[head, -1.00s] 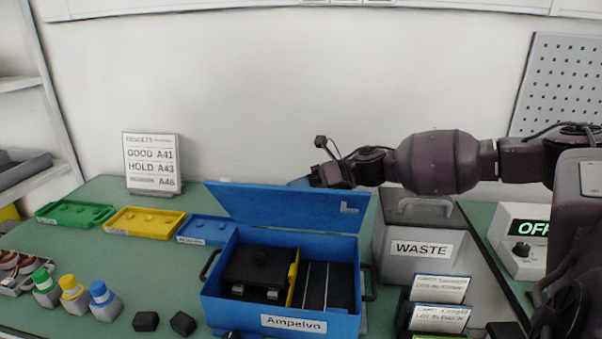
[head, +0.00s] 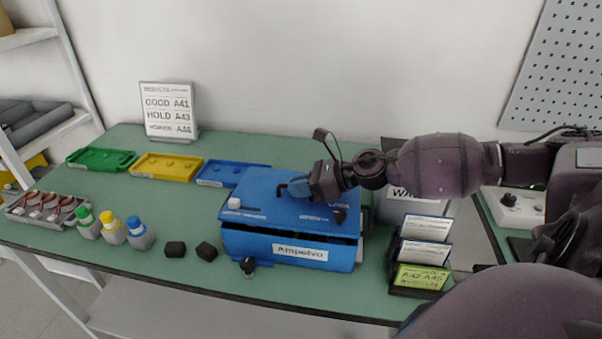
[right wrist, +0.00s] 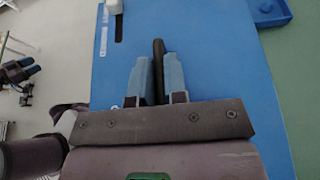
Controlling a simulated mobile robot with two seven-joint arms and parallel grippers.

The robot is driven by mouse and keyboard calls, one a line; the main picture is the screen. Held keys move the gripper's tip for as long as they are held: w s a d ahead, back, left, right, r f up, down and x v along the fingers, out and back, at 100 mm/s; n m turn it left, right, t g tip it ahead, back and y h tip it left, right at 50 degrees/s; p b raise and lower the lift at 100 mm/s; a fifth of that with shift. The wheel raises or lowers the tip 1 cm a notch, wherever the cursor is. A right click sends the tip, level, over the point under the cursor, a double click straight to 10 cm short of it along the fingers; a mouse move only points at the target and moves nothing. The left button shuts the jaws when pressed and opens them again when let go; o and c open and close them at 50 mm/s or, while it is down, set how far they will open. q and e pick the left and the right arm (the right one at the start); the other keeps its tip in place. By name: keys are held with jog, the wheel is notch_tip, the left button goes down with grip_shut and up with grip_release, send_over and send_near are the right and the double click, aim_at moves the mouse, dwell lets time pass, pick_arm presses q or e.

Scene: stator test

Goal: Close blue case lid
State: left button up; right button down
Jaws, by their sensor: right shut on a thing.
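The blue case (head: 290,247), labelled "Ampelvo", stands at the front middle of the green table. Its blue lid (head: 262,204) is swung down over it, and a narrow dark gap shows between lid and body along the front. My right gripper (head: 290,188) is over the lid and shut on a black handle (head: 283,190) on top of it. In the right wrist view, the fingers (right wrist: 156,62) hold the dark handle bar (right wrist: 158,48) between them, above the blue lid (right wrist: 215,60). The case's contents are hidden. My left gripper is not in view.
Black blocks (head: 175,249) and capped bottles (head: 140,233) stand left of the case. Green (head: 100,158), yellow (head: 165,166) and blue (head: 215,172) trays lie behind. A card rack (head: 420,278) and the waste bin (head: 415,205) stand close on the right.

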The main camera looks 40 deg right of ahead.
jog(key=shift+s+a+f, duration=0.15)
jog(key=shift+f, duration=0.25)
jog(key=shift+s+a+f, duration=0.1)
jog(key=shift+f, duration=0.3)
jog(key=shift+s+f, duration=0.1)
jog(key=shift+f, duration=0.1)
jog(key=c, duration=1.2)
grip_release()
jog(key=shift+o, duration=0.2)
jog(key=shift+r, duration=0.15)
jog(key=shift+r, duration=0.1)
